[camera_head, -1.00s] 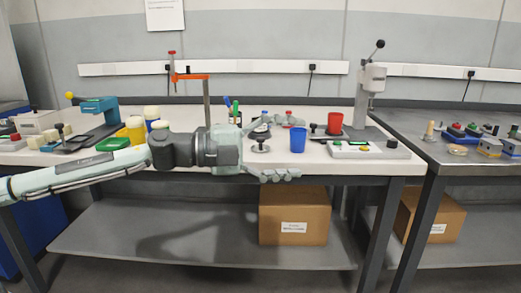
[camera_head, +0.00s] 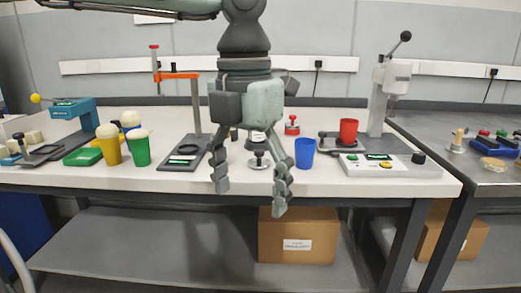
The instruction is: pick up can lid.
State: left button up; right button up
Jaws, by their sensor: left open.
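My left gripper (camera_head: 251,190) points down in front of the middle of the white table, with its two fingers spread wide and nothing between them. A small round grey metal piece with a knob (camera_head: 258,161), which looks like the can lid, sits on the table and shows in the gap between the fingers, above the fingertips in the picture. A similar pale piece shows just behind it, partly hidden by my gripper. I cannot tell for sure which is the can lid. My right gripper is not in view.
A blue cup (camera_head: 305,153) stands just right of my gripper. A red cup (camera_head: 348,131) sits on the press (camera_head: 386,95) base. A clamp stand (camera_head: 195,110) is at left, with yellow (camera_head: 109,148) and green (camera_head: 139,150) cups. A cardboard box (camera_head: 297,238) is on the shelf below.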

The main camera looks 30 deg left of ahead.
aim_at(259, 162)
jog(key=i+j, duration=0.75)
jog(key=i, duration=0.05)
